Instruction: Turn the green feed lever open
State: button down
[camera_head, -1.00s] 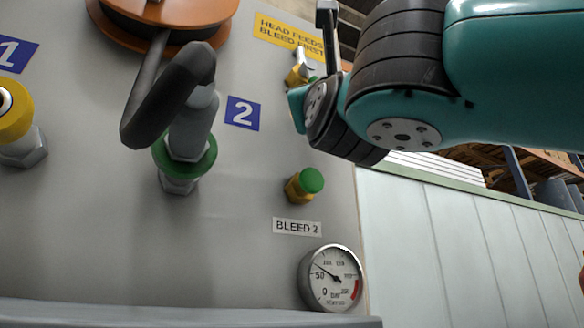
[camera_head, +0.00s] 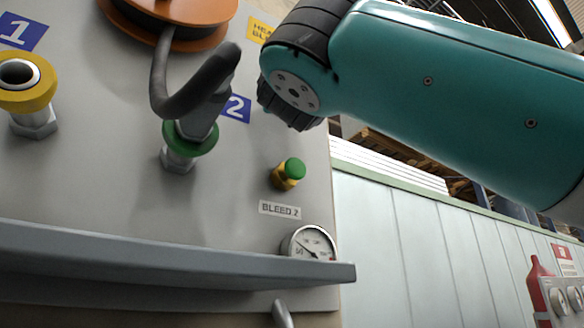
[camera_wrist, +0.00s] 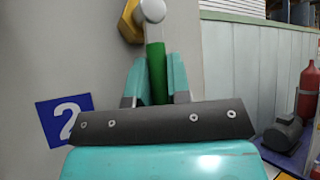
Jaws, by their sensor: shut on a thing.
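The green feed lever (camera_wrist: 157,74) runs from a silver round pivot (camera_wrist: 152,11) on a yellow valve body (camera_wrist: 130,24) toward me in the wrist view. My gripper (camera_wrist: 157,88) has its two teal fingers shut on the lever, one on each side. In the head view my teal arm covers the gripper and the lever, so neither shows there.
A grey panel carries a blue number 2 sign (camera_wrist: 66,118), a black hose (camera_head: 190,95) on a green-collared fitting (camera_head: 190,138), a green-capped bleed valve (camera_head: 288,173) and a gauge (camera_head: 312,243). A grey ledge (camera_head: 170,262) juts out below. A red extinguisher (camera_wrist: 307,92) stands at right.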

jog(key=c, duration=1.1)
grip_release()
jog(key=shift+r, duration=0.1)
jog(key=shift+w, duration=0.1)
jog(key=b+v, duration=0.8)
jog(key=v, duration=0.4)
jog(key=shift+d, duration=0.1)
